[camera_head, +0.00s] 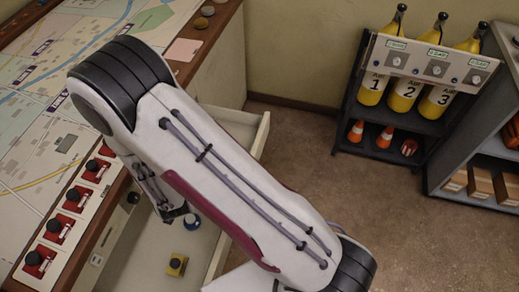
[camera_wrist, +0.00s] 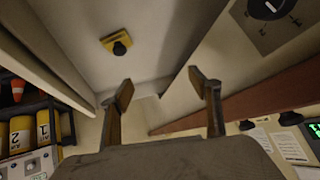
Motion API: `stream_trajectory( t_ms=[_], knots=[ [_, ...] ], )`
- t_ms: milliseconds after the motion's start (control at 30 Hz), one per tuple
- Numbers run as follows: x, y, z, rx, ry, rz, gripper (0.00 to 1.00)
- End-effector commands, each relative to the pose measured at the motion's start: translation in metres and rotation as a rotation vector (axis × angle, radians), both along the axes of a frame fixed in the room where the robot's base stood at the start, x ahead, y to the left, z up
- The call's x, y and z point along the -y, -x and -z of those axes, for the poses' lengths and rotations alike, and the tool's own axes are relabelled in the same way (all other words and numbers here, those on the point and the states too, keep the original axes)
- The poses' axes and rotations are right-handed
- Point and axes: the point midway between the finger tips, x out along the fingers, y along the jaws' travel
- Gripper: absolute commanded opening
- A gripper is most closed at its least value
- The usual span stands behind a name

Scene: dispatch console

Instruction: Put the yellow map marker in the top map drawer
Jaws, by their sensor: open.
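The yellow map marker (camera_head: 177,265) is a small yellow block with a dark knob. It lies on the floor of the open, pale map drawer (camera_head: 215,262). In the wrist view the marker (camera_wrist: 117,43) sits beyond the left fingertip, clear of the fingers. My gripper (camera_head: 175,212) is over the drawer, partly hidden by my arm in the head view. Its two fingers (camera_wrist: 162,85) are apart with nothing between them. My arm covers part of the drawer in the head view.
A rack of yellow air cylinders (camera_head: 405,95) stands at the back right. The floor between is clear.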

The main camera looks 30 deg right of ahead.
Motion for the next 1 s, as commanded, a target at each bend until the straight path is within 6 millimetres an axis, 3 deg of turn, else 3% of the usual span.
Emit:
stream_trajectory(
  t_ms=[533, 1000],
  knots=[
    [-0.01, -0.005, -0.099, -0.078, -0.125, -0.105, 0.62],
    [0.002, 0.02, -0.183, -0.125, -0.155, -0.224, 0.62]
  ],
)
